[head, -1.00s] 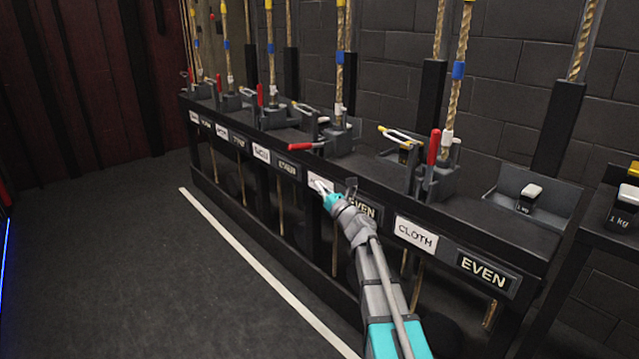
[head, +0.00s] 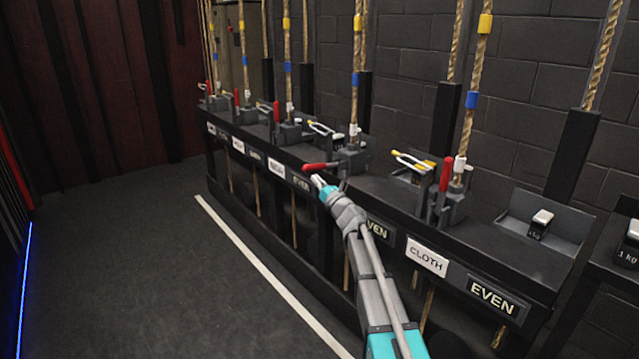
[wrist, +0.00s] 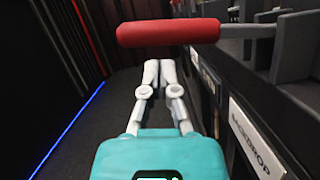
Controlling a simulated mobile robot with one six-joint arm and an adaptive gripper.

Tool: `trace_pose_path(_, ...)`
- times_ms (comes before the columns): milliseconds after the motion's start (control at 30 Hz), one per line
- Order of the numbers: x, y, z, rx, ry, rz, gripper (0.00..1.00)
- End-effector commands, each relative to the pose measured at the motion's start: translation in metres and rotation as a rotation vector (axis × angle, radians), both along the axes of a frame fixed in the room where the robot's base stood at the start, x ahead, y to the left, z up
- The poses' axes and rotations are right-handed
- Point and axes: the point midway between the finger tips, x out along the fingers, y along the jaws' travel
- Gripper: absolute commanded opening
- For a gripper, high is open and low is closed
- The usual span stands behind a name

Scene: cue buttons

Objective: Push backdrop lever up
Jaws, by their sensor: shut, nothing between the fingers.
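The backdrop lever has a red handle (head: 320,166) that sticks out level from its dark housing on the rail. The other levers in the head view have their red handles upright. My gripper (head: 318,181) is shut and empty, just below the handle in the head view. In the wrist view its fingertips (wrist: 159,66) appear just below the handle; I cannot tell if they touch it. My arm hides the label in the head view.
The long black rail (head: 465,236) carries several ropes and lever housings. An upright red lever (head: 446,174) stands to the right above the "CLOTH" label (head: 427,255). The dark floor (head: 130,260) left of the white line is clear.

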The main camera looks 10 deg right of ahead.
Motion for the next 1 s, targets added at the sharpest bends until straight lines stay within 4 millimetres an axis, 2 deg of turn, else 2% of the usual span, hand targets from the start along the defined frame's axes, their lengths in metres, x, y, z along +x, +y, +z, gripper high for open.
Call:
trace_pose_path(167,0.004,0.001,0.007,0.000,0.000,0.000,0.00)
trace_pose_path(700,0.004,0.002,0.008,0.002,0.001,0.001,0.00)
trace_pose_path(1000,0.004,0.013,0.013,0.028,0.017,0.014,0.00)
